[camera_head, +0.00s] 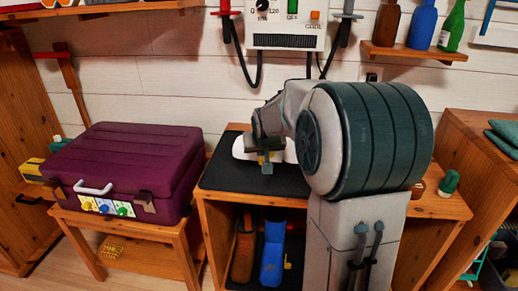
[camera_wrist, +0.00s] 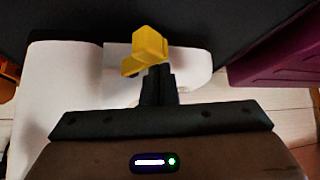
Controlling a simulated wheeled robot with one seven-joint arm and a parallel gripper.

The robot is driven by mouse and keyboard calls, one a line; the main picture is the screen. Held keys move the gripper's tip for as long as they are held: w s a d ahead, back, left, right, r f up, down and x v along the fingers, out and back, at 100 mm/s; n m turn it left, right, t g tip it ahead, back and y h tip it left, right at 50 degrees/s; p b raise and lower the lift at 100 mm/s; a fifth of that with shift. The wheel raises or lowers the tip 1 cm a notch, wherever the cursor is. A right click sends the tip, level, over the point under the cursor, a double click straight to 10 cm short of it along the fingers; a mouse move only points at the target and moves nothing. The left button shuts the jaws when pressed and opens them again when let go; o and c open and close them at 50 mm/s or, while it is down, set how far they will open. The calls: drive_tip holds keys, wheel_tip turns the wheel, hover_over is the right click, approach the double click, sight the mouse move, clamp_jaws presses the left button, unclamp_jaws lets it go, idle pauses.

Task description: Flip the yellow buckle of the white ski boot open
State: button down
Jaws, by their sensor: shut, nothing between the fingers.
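The white ski boot (camera_wrist: 195,62) lies or stands on the black mat (camera_head: 222,178) on top of the wooden cabinet. In the head view the boot (camera_head: 240,147) is mostly hidden behind my arm. The yellow buckle (camera_wrist: 150,46) shows in the wrist view, just beyond my fingertips and sticking out over the boot's white shell. My gripper (camera_wrist: 158,80) is shut and empty, its dark fingers close to the buckle. I cannot tell whether they touch it. In the head view my gripper (camera_head: 266,166) points down at the boot, with a small yellow bit by the fingertips.
A purple suitcase (camera_head: 130,165) lies on a low wooden bench to the left. A wall box (camera_head: 285,27) with hanging cables is behind the cabinet. Bottles (camera_head: 420,28) stand on a shelf at upper right. Orange and blue items (camera_head: 272,255) sit in the cabinet below.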

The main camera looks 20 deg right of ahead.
drive_tip(key=shift+s+a, duration=0.45)
drive_tip(key=shift+s, duration=0.25)
drive_tip(key=shift+r, duration=0.1)
drive_tip(key=shift+s+d+r, duration=0.1)
drive_tip(key=shift+r, duration=0.2)
drive_tip(key=s+d+r+p, duration=0.3)
drive_tip(key=s+r+p, duration=0.2)
drive_tip(key=r+p, duration=0.2)
idle(0.5)
